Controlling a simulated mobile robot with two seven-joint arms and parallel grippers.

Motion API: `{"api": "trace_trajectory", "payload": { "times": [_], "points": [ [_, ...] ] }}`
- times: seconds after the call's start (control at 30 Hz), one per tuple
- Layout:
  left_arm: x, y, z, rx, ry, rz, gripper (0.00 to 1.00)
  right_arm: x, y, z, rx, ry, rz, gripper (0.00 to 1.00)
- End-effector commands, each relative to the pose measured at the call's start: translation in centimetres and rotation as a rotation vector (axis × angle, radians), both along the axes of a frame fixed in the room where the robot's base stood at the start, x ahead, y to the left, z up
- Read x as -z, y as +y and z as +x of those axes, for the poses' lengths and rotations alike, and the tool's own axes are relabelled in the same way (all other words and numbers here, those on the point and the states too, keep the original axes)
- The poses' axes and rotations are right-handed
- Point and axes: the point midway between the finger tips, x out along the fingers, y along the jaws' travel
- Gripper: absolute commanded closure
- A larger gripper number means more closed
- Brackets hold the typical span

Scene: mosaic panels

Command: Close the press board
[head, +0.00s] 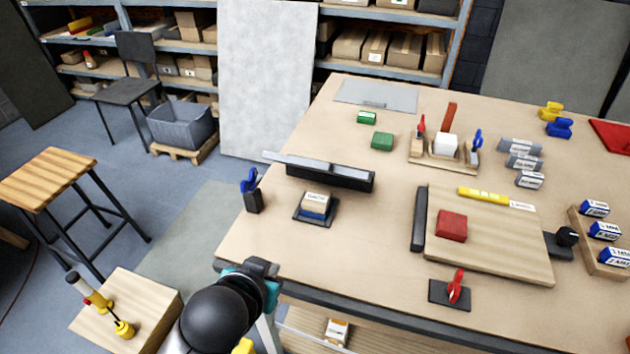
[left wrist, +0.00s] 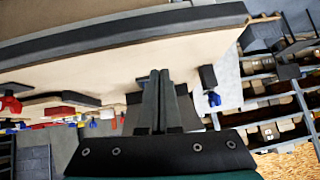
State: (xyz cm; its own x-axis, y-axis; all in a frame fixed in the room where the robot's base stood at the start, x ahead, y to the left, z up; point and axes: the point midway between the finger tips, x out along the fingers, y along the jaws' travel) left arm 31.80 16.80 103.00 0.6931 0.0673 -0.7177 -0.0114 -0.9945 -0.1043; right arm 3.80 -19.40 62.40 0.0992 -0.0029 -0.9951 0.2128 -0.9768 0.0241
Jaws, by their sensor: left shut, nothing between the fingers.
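The press board appears to be the wooden board (head: 495,245) at the right of the table in the head view. A dark bar (head: 418,219) stands along its left end and a black block with a round knob (head: 566,238) is at its right end. A red block (head: 452,225) lies on the board, apart from both. My left gripper (head: 262,266) is at the table's front left edge, well left of the board. Its fingers are together and empty in the left wrist view (left wrist: 160,78). My right gripper is not in view.
A red-handled clamp on a dark base (head: 450,292) stands in front of the board. A yellow level (head: 495,199) lies along its back. A small block on a dark pad (head: 316,207) and a blue-handled holder (head: 252,193) are near my left gripper. The table's middle front is clear.

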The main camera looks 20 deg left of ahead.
Motion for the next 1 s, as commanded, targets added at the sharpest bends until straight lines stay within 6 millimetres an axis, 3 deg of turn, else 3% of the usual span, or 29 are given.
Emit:
{"api": "trace_trajectory", "payload": {
  "times": [0.03, 0.1, 0.2, 0.3, 0.4, 0.57, 1.0],
  "points": [
    [-4.4, -0.2, 2.7, -0.01, -0.161, -0.006, 1.0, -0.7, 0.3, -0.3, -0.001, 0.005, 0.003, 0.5],
    [-8.2, -0.8, 5.2, -0.01, -0.336, -0.031, 1.0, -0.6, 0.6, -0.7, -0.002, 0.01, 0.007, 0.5],
    [-12.5, -1.9, 7.3, 0.012, -0.524, -0.067, 1.0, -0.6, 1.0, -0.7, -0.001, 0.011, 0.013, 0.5],
    [-15.3, -2.9, 8.2, 0.04, -0.64, -0.096, 1.0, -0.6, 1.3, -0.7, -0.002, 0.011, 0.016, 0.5],
    [-16.6, -3.4, 8.6, 0.056, -0.695, -0.112, 1.0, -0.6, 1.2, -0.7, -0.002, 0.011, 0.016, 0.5],
    [-16.9, -3.5, 9.5, 0.062, -0.709, -0.116, 1.0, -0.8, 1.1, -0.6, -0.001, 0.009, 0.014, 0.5],
    [-16.2, -3.7, 15.9, 0.06, -0.704, -0.113, 1.0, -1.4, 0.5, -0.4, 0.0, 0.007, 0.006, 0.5]
  ]
}}
